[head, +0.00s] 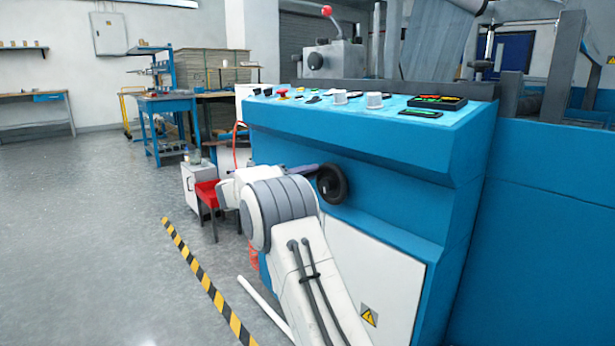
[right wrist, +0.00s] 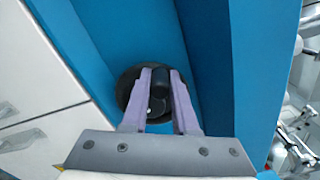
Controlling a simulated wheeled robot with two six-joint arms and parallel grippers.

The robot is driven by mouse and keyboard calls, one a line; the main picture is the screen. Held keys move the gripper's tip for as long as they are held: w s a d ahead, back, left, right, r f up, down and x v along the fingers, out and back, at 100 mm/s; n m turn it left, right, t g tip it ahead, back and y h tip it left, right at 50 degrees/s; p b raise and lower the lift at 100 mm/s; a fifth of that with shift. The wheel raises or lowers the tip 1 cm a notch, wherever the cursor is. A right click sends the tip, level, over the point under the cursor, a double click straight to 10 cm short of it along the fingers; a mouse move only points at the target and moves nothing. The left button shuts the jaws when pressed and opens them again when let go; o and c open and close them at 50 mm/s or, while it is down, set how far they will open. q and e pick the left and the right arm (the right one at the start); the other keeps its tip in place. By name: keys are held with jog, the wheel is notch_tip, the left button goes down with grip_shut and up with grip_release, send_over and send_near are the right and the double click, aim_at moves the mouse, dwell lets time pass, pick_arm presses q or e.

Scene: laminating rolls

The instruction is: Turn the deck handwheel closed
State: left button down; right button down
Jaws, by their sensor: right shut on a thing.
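The deck handwheel (head: 332,184) is a small black wheel on the blue front face of the machine, below the control deck. In the right wrist view the dark wheel (right wrist: 127,86) lies behind the fingers, partly hidden by them. My right gripper (right wrist: 160,82) has its two pale purple fingers on either side of the wheel's black handle knob (right wrist: 159,84), shut on it. In the head view my right gripper (head: 312,170) reaches the wheel from the left, and my arm hides what is below. My left gripper is not in view.
The control deck (head: 470,119) with knobs and buttons juts out above the wheel. A white cabinet door (head: 375,270) is below it. A red stool (head: 207,195) stands left of the machine. Open grey floor lies left of the striped tape (head: 207,284).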

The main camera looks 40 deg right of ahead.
jog(key=c, duration=0.7)
grip_release()
jog(key=a+p, duration=0.1)
jog(key=a, duration=0.2)
jog(key=a+p, duration=0.1)
jog(key=a, duration=0.3)
jog(key=s+a+p, duration=0.1)
jog(key=a, duration=0.2)
jog(key=shift+a, duration=0.3)
